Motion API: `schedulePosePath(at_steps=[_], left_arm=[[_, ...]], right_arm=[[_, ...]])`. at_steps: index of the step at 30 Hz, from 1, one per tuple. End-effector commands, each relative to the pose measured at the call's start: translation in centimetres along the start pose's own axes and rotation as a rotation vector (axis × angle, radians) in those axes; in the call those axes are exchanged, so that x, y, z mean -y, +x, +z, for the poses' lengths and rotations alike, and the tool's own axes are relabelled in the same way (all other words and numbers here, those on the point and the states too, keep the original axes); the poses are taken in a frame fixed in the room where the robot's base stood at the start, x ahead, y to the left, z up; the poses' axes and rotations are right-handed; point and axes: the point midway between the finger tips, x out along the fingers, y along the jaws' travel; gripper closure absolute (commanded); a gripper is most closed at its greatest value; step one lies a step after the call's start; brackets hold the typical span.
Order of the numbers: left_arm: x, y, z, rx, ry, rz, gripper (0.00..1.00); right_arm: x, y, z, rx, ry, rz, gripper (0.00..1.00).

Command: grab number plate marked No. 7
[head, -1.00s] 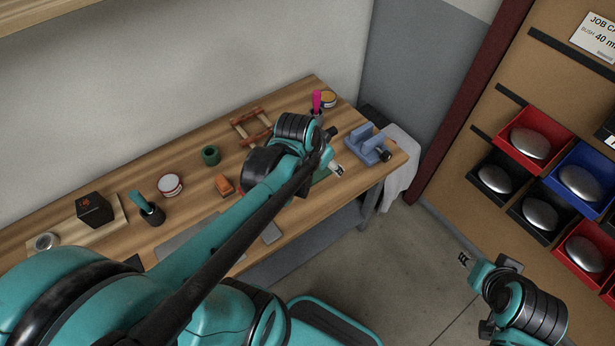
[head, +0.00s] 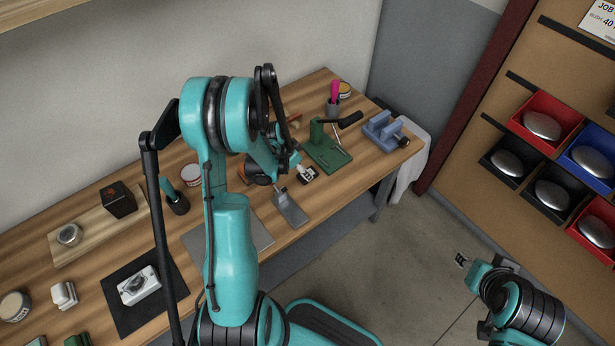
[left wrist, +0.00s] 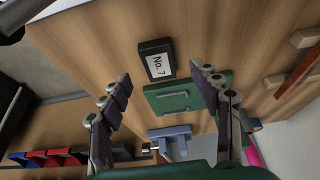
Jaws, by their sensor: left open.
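The number plate marked No. 7 (left wrist: 157,62) is a small black block with a white label. It lies on the wooden bench near the edge, and it also shows in the head view (head: 308,174). My left gripper (left wrist: 160,73) is open and empty, its two fingers spread on either side of the line to the plate. In the head view my left gripper (head: 290,163) hangs just left of the plate, partly hidden by my arm. My right gripper (head: 463,260) is at the lower right, away from the bench; its fingers are too small to read.
A green press (head: 327,154) stands right beside the plate, with a blue fixture (head: 382,132) beyond it. A grey metal stand (head: 290,208) lies left of the plate. A cup with a pink-handled tool (head: 333,98) stands at the back. Red, blue and black bins hang at the right.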

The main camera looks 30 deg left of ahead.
Motion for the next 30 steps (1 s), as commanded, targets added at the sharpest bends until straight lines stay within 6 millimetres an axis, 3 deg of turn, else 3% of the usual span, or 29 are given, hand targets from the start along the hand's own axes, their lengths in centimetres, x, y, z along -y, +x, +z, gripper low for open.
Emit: schedulePosePath(at_steps=[9,16,23,30], left_arm=[[-0.2,4.6,0.0,0.000,0.000,0.002,0.37],[-0.2,4.5,-0.1,0.000,-0.001,0.001,0.37],[-0.2,4.5,-0.1,0.000,-0.001,0.001,0.97],[-0.2,4.5,-0.1,0.000,-0.001,0.001,0.97]], right_arm=[[0.0,1.9,1.4,0.000,0.000,0.000,0.60],[0.0,1.8,1.3,0.000,0.000,0.000,0.60],[0.0,1.8,1.3,0.000,0.000,0.000,0.60],[0.0,1.8,1.3,0.000,0.000,0.000,0.60]])
